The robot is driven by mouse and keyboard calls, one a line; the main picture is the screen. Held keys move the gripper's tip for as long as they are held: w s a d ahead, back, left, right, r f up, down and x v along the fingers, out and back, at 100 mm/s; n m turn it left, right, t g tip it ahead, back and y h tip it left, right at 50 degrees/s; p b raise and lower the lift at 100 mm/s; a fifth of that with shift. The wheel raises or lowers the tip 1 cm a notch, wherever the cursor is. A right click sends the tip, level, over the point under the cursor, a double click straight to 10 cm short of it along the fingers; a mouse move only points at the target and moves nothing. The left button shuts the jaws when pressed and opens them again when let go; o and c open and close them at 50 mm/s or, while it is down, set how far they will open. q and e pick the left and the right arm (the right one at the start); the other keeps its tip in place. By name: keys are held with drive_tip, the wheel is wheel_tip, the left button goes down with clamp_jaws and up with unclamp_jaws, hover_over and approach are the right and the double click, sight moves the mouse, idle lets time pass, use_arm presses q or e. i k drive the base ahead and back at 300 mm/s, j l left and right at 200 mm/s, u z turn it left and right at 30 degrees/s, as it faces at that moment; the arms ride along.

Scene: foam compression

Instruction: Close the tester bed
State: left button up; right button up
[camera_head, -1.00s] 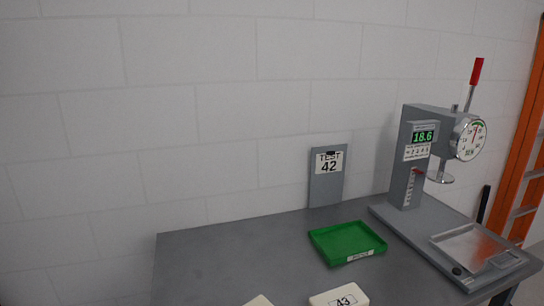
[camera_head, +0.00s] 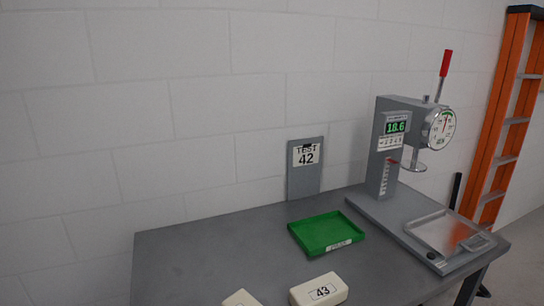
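The compression tester (camera_head: 384,155) stands at the right of the table, with a red-tipped lever (camera_head: 446,64) pointing up, a round dial and a display reading 18.6. Its round press foot (camera_head: 413,167) hangs above the base. The tester bed, a shiny metal tray (camera_head: 440,232), sits at the front end of the base, forward of the press foot and not under it. The bed looks empty. Neither of my grippers is in view.
A green tray (camera_head: 326,233) stands empty left of the tester. A foam block marked 43 (camera_head: 319,290) and part of another pale block (camera_head: 241,299) are at the bottom. A TEST 42 sign (camera_head: 305,169) stands at the back. An orange ladder (camera_head: 503,110) is at the right.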

sight(447, 237)
drive_tip(key=k+z, duration=0.15)
drive_tip(key=z, duration=1.25)
